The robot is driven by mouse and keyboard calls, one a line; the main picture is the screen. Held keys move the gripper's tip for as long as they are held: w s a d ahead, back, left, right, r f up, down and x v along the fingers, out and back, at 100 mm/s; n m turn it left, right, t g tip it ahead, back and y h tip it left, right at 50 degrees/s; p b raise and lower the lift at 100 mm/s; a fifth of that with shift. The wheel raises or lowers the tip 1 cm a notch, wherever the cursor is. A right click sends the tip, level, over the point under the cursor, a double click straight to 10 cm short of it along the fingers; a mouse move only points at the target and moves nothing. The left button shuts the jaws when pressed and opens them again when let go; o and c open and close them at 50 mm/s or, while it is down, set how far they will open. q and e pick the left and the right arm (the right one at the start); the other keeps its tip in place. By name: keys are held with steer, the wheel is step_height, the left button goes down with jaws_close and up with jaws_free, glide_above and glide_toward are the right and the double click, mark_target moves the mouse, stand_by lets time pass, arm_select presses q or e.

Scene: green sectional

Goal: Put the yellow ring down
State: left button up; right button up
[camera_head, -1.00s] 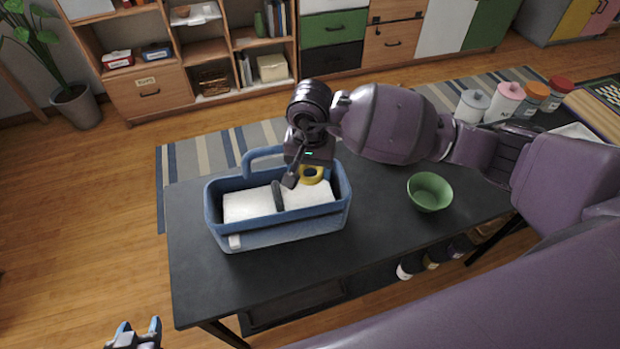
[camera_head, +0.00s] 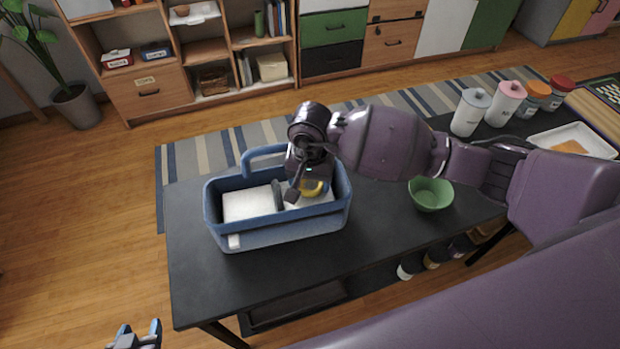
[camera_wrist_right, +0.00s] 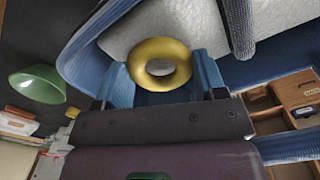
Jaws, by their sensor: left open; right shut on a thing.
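The yellow ring (camera_wrist_right: 160,47) is between the blue fingertips of my right gripper (camera_wrist_right: 160,75) in the right wrist view. In the head view, the ring (camera_head: 312,188) shows partly below my right gripper (camera_head: 308,190), low inside the right part of the blue caddy (camera_head: 283,236). White padding lies on the caddy's floor beneath it; I cannot tell if the ring touches it. My left gripper (camera_head: 135,335) is open and empty at the bottom left edge of the head view, off the table.
The caddy stands on a dark table (camera_head: 215,290), with its raised handle (camera_head: 262,152) and a divider between compartments. A green bowl (camera_head: 431,194) is to the right. Several jars and a white tray (camera_head: 585,138) stand further right. The table's front left is clear.

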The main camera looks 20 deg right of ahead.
steer(key=shift+f, duration=0.3)
steer(key=o, duration=0.9)
steer(key=shift+o, duration=0.2)
steer(key=shift+r, duration=0.1)
steer(key=shift+r+p, duration=0.3)
steer(key=shift+r, duration=0.2)
step_height(320, 180, up, 12)
